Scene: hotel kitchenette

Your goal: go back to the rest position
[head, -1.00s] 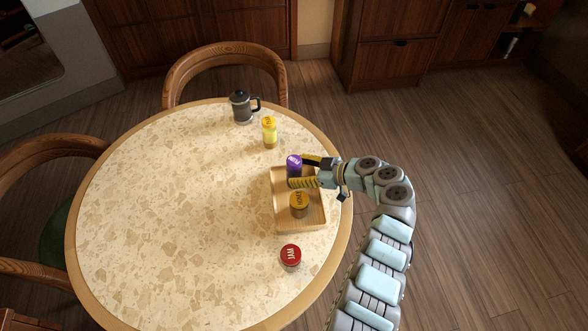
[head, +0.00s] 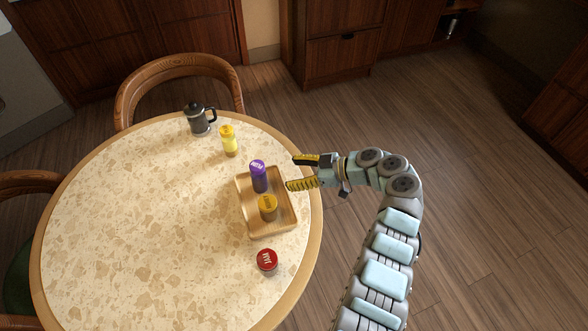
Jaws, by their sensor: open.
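My gripper (head: 292,173) is open and empty at the right edge of the round table, with its yellow-and-black fingers pointing left. Its fingertips are just right of a wooden tray (head: 283,218). A purple bottle (head: 260,178) stands upright in the tray's back part, left of the fingers and apart from them. A honey jar with a yellow-brown lid (head: 268,208) stands in the tray, in front of the purple bottle.
A red-lidded jam jar (head: 267,260) stands on the table (head: 140,220) in front of the tray. A yellow bottle (head: 229,141) and a dark press pot (head: 199,119) stand behind it. A wooden chair (head: 178,68) is at the back. The floor (head: 480,170) at right is clear.

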